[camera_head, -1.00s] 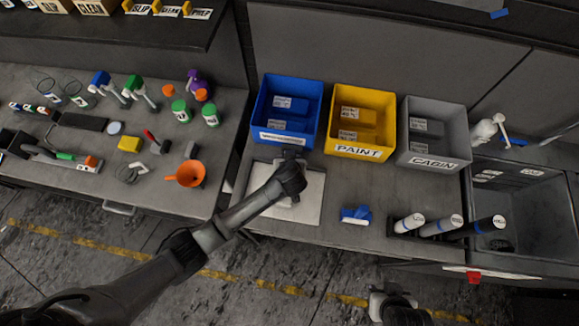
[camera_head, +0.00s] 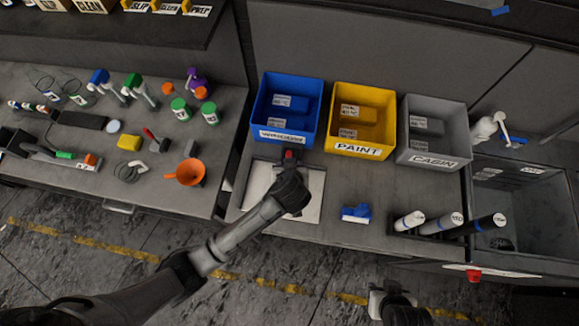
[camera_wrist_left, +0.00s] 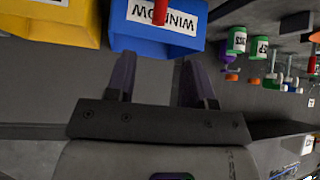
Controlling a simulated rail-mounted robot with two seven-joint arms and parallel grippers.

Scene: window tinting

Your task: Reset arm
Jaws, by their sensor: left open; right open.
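My left arm reaches in from the left, and its gripper (camera_head: 290,160) is over the white sheet (camera_head: 258,186), in front of the blue WINDOW bin (camera_head: 289,108). In the left wrist view the two fingers of the left gripper (camera_wrist_left: 161,82) stand apart with nothing between them. The blue bin (camera_wrist_left: 150,42) shows upside down beyond them. A small red piece shows at the left gripper against the bin's label; I cannot tell what it is. My right gripper (camera_head: 385,298) is low at the bottom edge, over the floor and clear of the table.
A yellow PAINT bin (camera_head: 361,118) and grey CABIN bin (camera_head: 433,133) stand beside the blue one. A blue tool (camera_head: 356,213), several rolls (camera_head: 441,225) and a deep grey tub (camera_head: 540,200) are to the right. Bottles and an orange funnel (camera_head: 188,173) are on the left bench.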

